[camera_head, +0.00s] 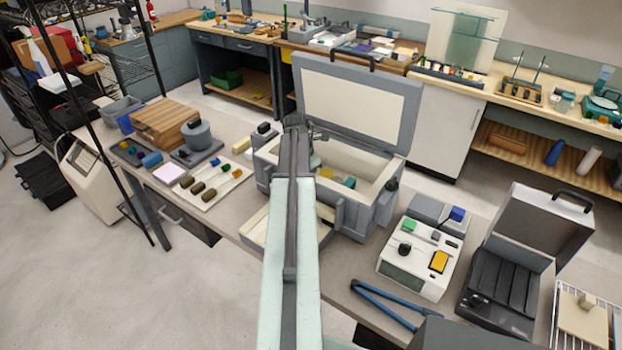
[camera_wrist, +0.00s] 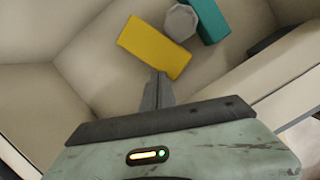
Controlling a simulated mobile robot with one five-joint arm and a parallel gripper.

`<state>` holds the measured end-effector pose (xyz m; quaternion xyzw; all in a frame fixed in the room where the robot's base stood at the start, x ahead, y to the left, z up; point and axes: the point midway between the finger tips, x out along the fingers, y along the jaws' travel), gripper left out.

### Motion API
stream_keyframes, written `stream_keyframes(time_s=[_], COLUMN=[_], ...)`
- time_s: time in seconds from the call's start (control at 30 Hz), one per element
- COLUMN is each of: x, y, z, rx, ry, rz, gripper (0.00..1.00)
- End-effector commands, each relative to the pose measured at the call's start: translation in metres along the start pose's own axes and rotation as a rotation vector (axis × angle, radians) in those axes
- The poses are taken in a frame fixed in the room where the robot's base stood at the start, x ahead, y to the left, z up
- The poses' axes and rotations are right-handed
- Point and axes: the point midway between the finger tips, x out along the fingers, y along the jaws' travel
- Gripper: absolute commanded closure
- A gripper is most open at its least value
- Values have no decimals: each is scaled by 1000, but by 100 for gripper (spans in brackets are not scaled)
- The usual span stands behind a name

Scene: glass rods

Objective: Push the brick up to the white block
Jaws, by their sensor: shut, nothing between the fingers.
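A yellow brick (camera_wrist: 154,46) lies on the cream floor inside the open grey case (camera_head: 375,215); it also shows in the head view (camera_head: 326,172). A small whitish many-sided block (camera_wrist: 180,22) is just beyond the brick's far long side, with at most a narrow gap; I cannot tell if they touch. My gripper (camera_wrist: 158,77) is shut and empty, its tips at the near long side of the brick, towards its right end. Contact there is unclear. In the head view my arm hides part of the case.
A teal block (camera_wrist: 209,18) lies right beside the white block, also visible in the head view (camera_head: 349,182). The case's cream walls enclose them, and its lid (camera_head: 350,100) stands open behind. Case floor left of the brick is clear.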

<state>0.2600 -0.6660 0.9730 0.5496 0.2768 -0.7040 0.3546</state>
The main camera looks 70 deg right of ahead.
Motion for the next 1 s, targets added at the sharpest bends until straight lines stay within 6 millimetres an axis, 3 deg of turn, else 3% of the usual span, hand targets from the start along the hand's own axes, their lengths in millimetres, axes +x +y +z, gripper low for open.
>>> stream_keyframes(time_s=[0.1, 0.53, 0.67, 1.0], x=[3, -5, -24, -92], y=[1, 0, 0, -1], z=[13, 12, 13, 12], rx=[2, -1, -2, -7], ry=[0, 0, 0, -1], rz=[0, 0, 1, 2], gripper=[100, 100, 100, 100])
